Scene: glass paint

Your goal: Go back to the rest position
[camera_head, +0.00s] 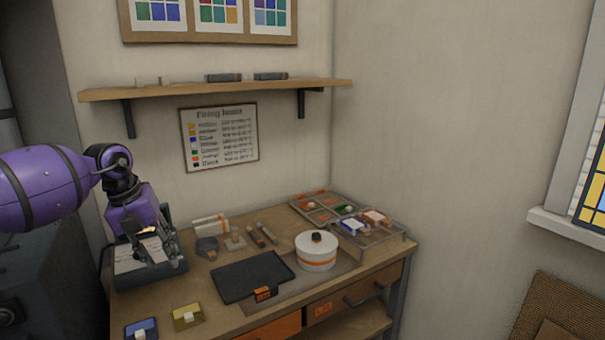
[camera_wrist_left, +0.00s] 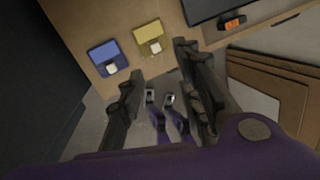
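My left gripper (camera_head: 158,252) is at the left side of the workbench, in front of a dark box with pale sheets (camera_head: 135,258). In the left wrist view its two dark fingers stand apart with nothing between them, so the left gripper (camera_wrist_left: 162,92) is open and empty. Below the fingers, the floor and the bench's front edge show. My right gripper is in neither view.
The bench (camera_head: 223,313) holds a black tray (camera_head: 250,277), a white round pot with an orange band (camera_head: 316,251), a blue tile (camera_head: 141,329), a yellow tile (camera_head: 187,316) and a sorting tray (camera_head: 325,207). A shelf (camera_head: 220,90) hangs above. The right side is open.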

